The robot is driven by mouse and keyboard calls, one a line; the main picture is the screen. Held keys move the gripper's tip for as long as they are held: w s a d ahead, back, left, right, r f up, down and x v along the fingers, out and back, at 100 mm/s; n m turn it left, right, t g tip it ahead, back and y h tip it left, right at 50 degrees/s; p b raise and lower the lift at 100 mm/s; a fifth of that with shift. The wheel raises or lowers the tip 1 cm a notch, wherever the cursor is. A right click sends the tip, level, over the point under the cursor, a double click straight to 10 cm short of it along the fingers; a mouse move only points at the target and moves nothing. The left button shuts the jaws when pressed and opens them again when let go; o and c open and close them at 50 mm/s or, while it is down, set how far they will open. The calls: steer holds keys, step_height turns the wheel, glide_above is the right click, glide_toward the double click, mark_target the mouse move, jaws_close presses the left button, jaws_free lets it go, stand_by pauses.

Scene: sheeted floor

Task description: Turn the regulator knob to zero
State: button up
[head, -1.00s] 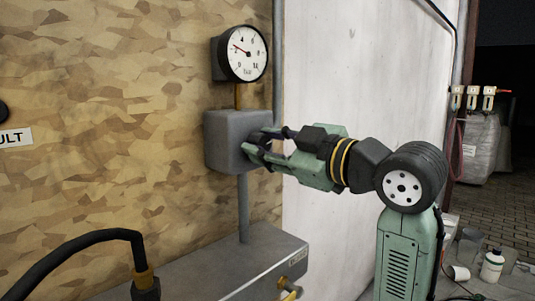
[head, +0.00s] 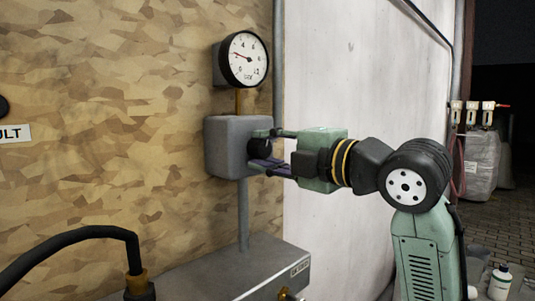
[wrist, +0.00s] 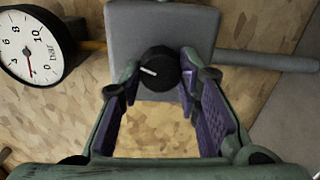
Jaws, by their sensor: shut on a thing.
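The regulator knob (wrist: 158,68) is round and black with a white pointer line, on the front of a grey box (wrist: 200,25). The line points left in the wrist view. My gripper (head: 262,148) is at the box's right side in the head view, with one finger above the knob and one below. In the wrist view the purple-padded fingers of my gripper (wrist: 160,80) hold the knob between their tips. A round white gauge (head: 244,58) sits above the box. Its red needle points left, at a low value above 0; it also shows in the wrist view (wrist: 30,48).
A grey pipe (head: 243,215) runs down from the box to a metal cabinet (head: 225,265). A black cable (head: 80,240) curves at the lower left. A pale wall (head: 340,75) lies behind my arm.

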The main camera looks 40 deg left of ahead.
steer(key=shift+f+n, duration=0.1)
steer(key=shift+n, duration=2.1)
steer(key=shift+s, duration=0.1)
steer(key=shift+b, duration=0.3)
steer(key=o, duration=1.1)
steer(key=shift+o, duration=0.2)
steer(key=shift+d, duration=0.1)
steer(key=d, duration=1.1)
steer(key=shift+s+d, duration=0.4)
